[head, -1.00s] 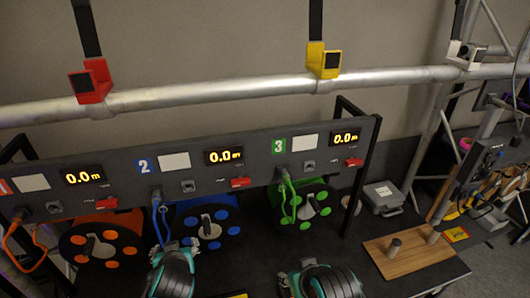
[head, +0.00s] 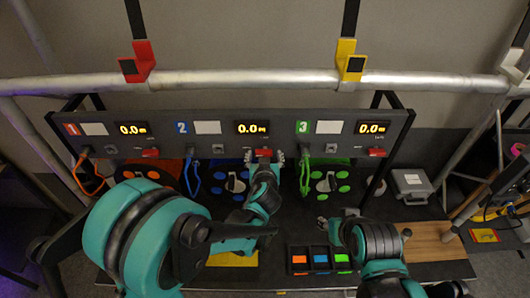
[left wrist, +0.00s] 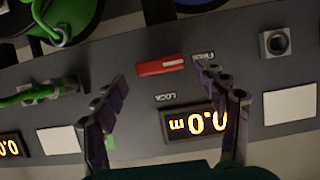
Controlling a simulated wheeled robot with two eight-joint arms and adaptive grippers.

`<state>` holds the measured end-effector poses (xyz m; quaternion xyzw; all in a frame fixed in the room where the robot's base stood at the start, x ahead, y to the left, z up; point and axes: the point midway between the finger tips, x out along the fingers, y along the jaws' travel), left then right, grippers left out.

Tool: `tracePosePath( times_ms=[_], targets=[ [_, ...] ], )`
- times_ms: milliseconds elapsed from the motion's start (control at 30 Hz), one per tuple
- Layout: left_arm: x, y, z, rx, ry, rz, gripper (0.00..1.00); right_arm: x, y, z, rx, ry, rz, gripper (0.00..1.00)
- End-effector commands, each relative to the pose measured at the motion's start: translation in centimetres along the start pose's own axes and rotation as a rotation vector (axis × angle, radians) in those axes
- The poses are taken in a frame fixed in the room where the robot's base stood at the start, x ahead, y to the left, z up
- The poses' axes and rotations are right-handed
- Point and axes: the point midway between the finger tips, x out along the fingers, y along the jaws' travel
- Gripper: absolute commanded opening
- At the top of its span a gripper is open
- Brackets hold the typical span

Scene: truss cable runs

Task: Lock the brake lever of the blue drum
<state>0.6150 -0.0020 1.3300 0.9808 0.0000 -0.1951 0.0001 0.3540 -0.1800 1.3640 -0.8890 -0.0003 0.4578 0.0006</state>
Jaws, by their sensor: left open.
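The red brake lever (head: 264,152) of the blue drum's section sits on the dark panel, right of the blue 2 label. In the left wrist view the lever (left wrist: 160,66) lies lengthwise between my fingers, with LOCK and FREE lettering beside it. My left gripper (head: 264,159) is open in front of the lever; its fingers (left wrist: 162,82) stand on either side with visible gaps. The blue drum (head: 232,181) is below the panel, partly hidden by my left arm. My right gripper (head: 349,213) is low over the table; its fingers are too small to read.
The panel (head: 225,148) also carries red levers for drums 1 (head: 150,153) and 3 (head: 377,151). Blue (head: 189,176) and green (head: 305,175) cables hang from it. A tray with coloured compartments (head: 320,259) and a wooden board (head: 432,242) lie on the table.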

Motion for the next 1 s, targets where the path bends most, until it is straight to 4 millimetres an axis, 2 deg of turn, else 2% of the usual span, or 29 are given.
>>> tracePosePath(
  times_ms=[200, 467, 533, 667, 700, 1000],
  targets=[
    [1.7, 0.0, 0.0, 0.001, 0.0, -0.001, 0.72, -0.3, 0.0, -0.2, 0.0, 0.0, 0.0, 0.4],
    [1.9, 0.0, 0.0, 0.001, 0.0, -0.001, 0.72, -0.2, 0.0, -0.2, 0.0, 0.0, 0.0, 0.4],
    [1.9, 0.0, 0.0, 0.001, 0.0, -0.001, 0.59, -0.2, 0.0, -0.2, 0.0, 0.0, 0.0, 0.4],
    [1.8, 0.0, 0.0, 0.001, 0.0, 0.0, 0.25, -0.2, 0.0, -0.2, 0.0, 0.0, 0.0, 0.4],
    [1.8, 0.0, 0.0, 0.001, 0.0, 0.0, 0.22, -0.2, 0.0, -0.2, 0.0, 0.0, 0.0, 0.4],
    [1.9, 0.0, 0.0, 0.021, 0.001, -0.008, 0.23, 0.0, 0.0, 0.0, 0.0, 0.0, 0.0, 0.4]
  ],
)
